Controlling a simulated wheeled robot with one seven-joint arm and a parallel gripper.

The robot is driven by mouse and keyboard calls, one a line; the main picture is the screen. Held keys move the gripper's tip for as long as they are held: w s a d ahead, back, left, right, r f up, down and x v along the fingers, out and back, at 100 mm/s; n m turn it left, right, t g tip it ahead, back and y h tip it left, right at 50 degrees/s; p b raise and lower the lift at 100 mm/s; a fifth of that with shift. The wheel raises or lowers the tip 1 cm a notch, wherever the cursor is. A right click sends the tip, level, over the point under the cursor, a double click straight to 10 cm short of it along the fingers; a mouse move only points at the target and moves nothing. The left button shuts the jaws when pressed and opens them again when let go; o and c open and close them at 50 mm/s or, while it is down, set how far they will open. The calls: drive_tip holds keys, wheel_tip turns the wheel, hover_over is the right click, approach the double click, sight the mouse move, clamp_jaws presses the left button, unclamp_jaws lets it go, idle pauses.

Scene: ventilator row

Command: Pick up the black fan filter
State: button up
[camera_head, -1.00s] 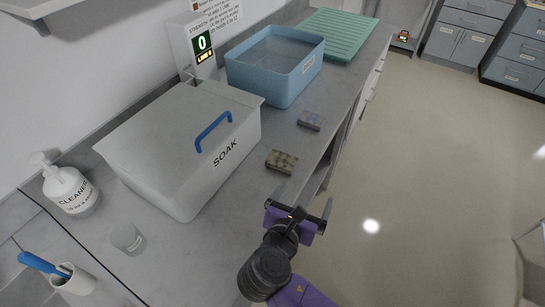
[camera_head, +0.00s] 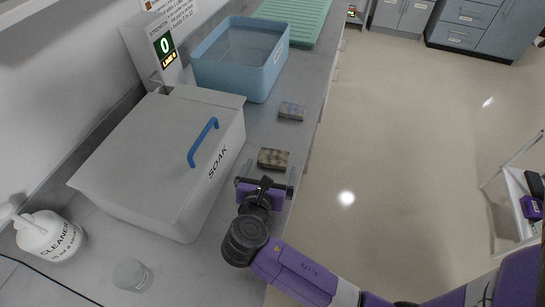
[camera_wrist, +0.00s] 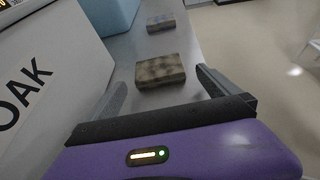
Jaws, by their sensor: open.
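A dark, mottled brown-black block, which looks like the fan filter (camera_head: 273,158), lies flat on the grey counter beside the SOAK bin. It also shows in the wrist view (camera_wrist: 160,71), ahead of and between my fingers. My gripper (camera_head: 267,172) is open and empty, just on the near side of this block and low over the counter. In the wrist view its two fingers (camera_wrist: 163,83) stand apart, one to each side. Whether they touch the counter I cannot tell. A second, greyer block with a bluish top (camera_head: 291,111) lies farther along the counter.
The white lidded SOAK bin (camera_head: 165,160) with a blue handle stands close on the left. A blue tub (camera_head: 240,60) and a green ribbed mat (camera_head: 295,18) are behind. A cleaner bottle (camera_head: 48,235) and clear cup (camera_head: 131,273) stand at front left. The counter edge drops off right.

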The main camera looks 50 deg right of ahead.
sight(272, 162)
drive_tip(key=x, duration=0.3)
drive_tip(key=shift+w+d, duration=0.1)
drive_tip(key=shift+w, duration=0.05)
drive_tip(key=c, duration=1.4)
drive_tip(key=shift+o, duration=0.2)
drive_tip(key=shift+r, duration=0.1)
wheel_tip(272, 162, up, 20)
drive_tip(key=p, duration=0.1)
drive_tip(key=shift+p, duration=0.3)
